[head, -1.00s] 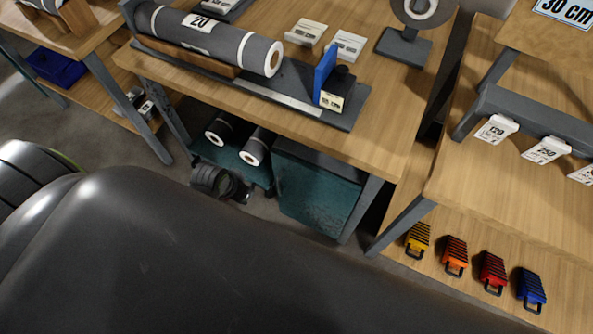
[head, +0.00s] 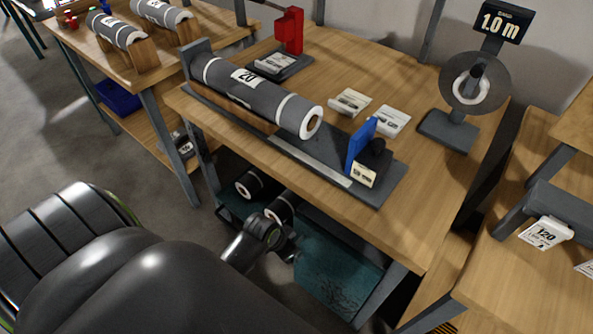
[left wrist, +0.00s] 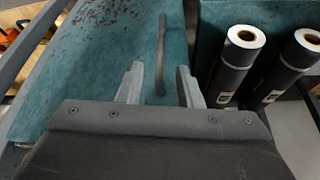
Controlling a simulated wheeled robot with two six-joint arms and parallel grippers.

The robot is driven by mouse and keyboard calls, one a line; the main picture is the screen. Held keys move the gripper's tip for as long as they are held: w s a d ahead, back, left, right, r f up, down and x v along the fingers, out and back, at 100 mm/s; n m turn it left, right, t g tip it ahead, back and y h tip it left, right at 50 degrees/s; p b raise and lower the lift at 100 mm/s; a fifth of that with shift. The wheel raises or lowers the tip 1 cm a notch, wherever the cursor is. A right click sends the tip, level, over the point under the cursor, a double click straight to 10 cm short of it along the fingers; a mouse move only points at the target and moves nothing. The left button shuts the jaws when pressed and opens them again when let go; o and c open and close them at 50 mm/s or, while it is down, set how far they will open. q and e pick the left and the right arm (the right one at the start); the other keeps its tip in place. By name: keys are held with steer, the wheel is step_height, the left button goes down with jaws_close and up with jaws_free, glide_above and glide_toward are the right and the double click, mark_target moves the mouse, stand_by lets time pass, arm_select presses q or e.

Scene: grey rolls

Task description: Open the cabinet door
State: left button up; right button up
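The teal cabinet door (head: 338,275) is under the middle wooden table in the head view. It fills the left side of the left wrist view (left wrist: 75,75) and looks shut, though its lower part is hidden. A dark vertical bar handle (left wrist: 161,50) stands on the door. My left gripper (left wrist: 160,70) is open, with one finger on each side of the handle's lower part; I cannot tell whether they touch it. In the head view my left gripper (head: 286,245) is small and dark, at the door's left edge. My right gripper is not in view.
Two grey rolls with white ends stand beside the door, one (left wrist: 236,65) close to the right finger. The table (head: 425,215) above carries a large grey roll (head: 255,95) and a blue stop (head: 361,146). A table leg (head: 380,297) borders the door's right.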

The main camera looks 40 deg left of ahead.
arm_select(q)
steer(key=b, duration=0.2)
glide_above(296, 261)
steer(key=f, duration=0.6)
steer(key=shift+w+a+f, duration=0.15)
steer(key=shift+w+f, duration=0.15)
jaws_close()
